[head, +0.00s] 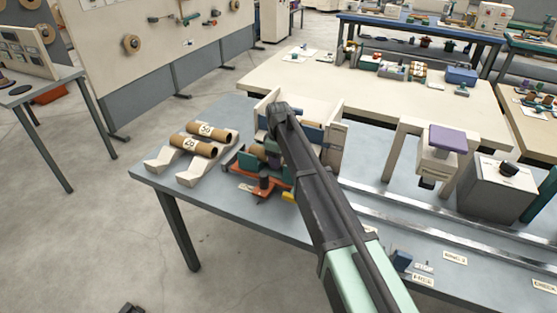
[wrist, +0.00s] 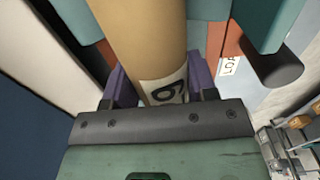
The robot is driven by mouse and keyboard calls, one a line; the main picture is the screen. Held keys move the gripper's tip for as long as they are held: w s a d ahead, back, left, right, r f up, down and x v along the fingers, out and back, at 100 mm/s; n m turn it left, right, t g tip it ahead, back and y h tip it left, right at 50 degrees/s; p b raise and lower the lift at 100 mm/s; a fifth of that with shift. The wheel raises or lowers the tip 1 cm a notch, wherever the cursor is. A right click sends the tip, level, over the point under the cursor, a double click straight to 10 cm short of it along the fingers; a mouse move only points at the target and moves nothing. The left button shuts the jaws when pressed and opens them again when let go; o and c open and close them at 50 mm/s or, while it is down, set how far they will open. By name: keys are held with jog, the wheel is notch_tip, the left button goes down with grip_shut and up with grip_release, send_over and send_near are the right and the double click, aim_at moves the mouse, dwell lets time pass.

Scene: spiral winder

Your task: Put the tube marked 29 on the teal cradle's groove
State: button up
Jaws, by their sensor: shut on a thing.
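My gripper (wrist: 160,88) is shut on a brown cardboard tube (wrist: 145,40), with a purple finger on each side. Teal blocks of the cradle (wrist: 262,22) stand on both sides of the tube's far part in the wrist view. I cannot tell whether the tube touches the groove. In the head view the teal cradle (head: 248,161) is partly behind my arm, which also hides most of the gripper and tube.
Two other labelled cardboard tubes (head: 194,146) lie on a cream rack (head: 160,162) at the bench's left end. An orange-red base (head: 266,188) with a dark knob stands at the cradle. Cream upright panels (head: 335,140) stand close behind. Metal rails (head: 410,211) run to the right.

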jog(key=o, duration=0.9)
jog(key=shift+o, duration=0.2)
notch_tip(320, 180, up, 12)
jog(key=p, duration=1.2)
jog(key=shift+r+p, duration=0.2)
jog(key=shift+p, duration=0.15)
jog(key=s+d+m, duration=0.6)
jog(key=s+d, duration=0.4)
jog(key=s, duration=0.5)
jog(key=s+d+m, duration=0.7)
jog(key=s+d, duration=0.4)
jog(key=s, duration=0.3)
jog(key=shift+s+d+m, duration=0.2)
jog(key=shift+s+m, duration=0.1)
jog(key=shift+s, duration=0.05)
